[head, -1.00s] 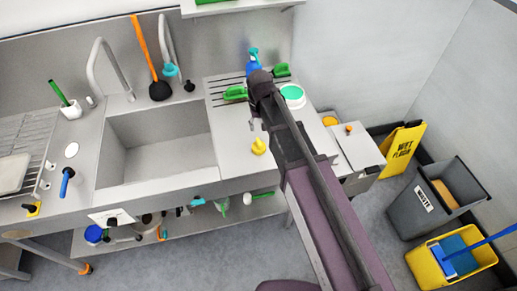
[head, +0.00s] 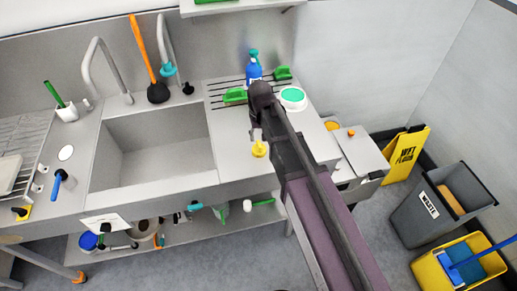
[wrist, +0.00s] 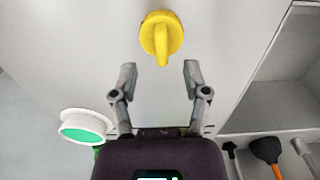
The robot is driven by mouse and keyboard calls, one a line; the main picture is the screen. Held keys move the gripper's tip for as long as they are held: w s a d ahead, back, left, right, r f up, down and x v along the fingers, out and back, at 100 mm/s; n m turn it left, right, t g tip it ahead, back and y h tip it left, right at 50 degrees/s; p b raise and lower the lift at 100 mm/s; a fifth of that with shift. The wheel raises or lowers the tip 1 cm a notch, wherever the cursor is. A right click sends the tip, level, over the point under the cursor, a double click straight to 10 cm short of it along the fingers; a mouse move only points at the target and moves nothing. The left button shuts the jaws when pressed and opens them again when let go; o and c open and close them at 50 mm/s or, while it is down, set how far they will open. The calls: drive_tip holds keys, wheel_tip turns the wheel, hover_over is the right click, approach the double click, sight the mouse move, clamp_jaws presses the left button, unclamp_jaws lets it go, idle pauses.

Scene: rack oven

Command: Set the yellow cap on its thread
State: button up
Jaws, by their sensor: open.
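The yellow cap (head: 259,149) is on the grey counter to the right of the sink, near the front edge. In the wrist view the cap (wrist: 161,36) has a round body with a raised bar grip pointing towards my gripper. My gripper (wrist: 160,78) is open and empty, its two fingers spread to either side of the bar's line. The cap lies just beyond the fingertips, and nothing is between them. In the head view my arm partly hides the gripper. I cannot make out a thread in either view.
A blue spray bottle (head: 254,72), green brushes (head: 235,95) and a white tub with a green top (head: 293,97) stand behind on the counter. The sink (head: 150,150) is to the left. The counter around the cap is clear.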

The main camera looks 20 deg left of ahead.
sight(259, 143)
drive_tip(key=shift+f, duration=0.15)
drive_tip(key=shift+a+f+b, duration=0.15)
drive_tip(key=shift+f+b, duration=2.35)
drive_tip(key=shift+b, duration=0.15)
clamp_jaws()
